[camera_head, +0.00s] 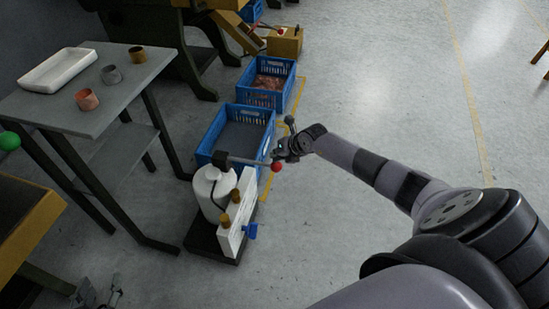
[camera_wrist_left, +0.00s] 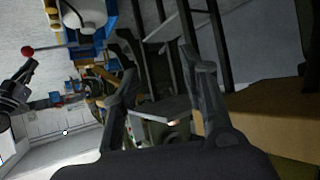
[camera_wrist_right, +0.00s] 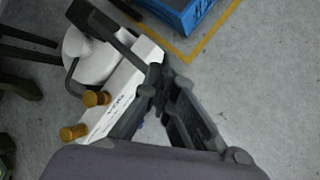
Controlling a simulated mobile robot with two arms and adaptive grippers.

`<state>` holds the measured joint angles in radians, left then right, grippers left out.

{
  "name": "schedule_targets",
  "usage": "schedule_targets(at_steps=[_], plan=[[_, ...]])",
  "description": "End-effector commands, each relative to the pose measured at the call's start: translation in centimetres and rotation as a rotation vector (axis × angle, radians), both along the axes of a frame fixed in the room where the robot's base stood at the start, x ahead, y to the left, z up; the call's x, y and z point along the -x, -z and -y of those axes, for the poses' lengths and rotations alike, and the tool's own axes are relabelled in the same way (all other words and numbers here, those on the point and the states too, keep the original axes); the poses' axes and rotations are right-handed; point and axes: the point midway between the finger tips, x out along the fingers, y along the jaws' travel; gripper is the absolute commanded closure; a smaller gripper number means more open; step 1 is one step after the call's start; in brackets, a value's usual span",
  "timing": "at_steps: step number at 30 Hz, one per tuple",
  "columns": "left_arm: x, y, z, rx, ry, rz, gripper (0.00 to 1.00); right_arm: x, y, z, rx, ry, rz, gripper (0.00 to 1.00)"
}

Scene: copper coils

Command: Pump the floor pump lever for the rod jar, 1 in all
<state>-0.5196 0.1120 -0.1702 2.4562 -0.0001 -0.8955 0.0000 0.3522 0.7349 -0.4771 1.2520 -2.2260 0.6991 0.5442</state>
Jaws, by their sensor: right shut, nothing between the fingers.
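The floor pump is a white jar (camera_head: 212,190) with a white upright panel (camera_head: 236,213) and brass knobs, on a dark base. Its lever (camera_head: 245,161) sticks out to the right, roughly level, with a red ball (camera_head: 276,167) at its end. My right gripper (camera_head: 282,152) is shut and empty, close to the ball end; I cannot tell whether it touches the lever. In the right wrist view, the closed fingertips (camera_wrist_right: 157,76) overlap the panel's edge and the ball is hidden. My left gripper (camera_head: 97,295) is open and empty low at the left; its spread fingers show in the left wrist view (camera_wrist_left: 160,82).
A grey table (camera_head: 130,85) with a white tray (camera_head: 58,68) and small metal rings stands left. Two blue crates (camera_head: 240,113) lie behind the pump, the far one holding copper-coloured pieces. A yellow-edged bench (camera_head: 30,225) is at lower left. Floor to the right is clear.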

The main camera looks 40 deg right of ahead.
Motion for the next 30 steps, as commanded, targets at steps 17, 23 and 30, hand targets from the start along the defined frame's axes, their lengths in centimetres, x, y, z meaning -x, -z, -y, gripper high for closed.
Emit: schedule_targets(at_steps=[17, 23, 30], plan=[[2.3, 2.1, -1.1, -0.042, -0.012, -0.164, 0.60, 0.1, -0.6, -0.1, 0.000, -0.001, -0.005, 1.00], [3.4, 3.0, -1.4, -0.053, -0.015, -0.223, 0.60, 0.0, -0.8, -0.1, 0.000, -0.001, -0.005, 1.00], [4.6, 3.7, -1.8, -0.068, -0.018, -0.289, 0.60, 0.0, -1.1, -0.1, 0.001, -0.001, -0.006, 1.00]])
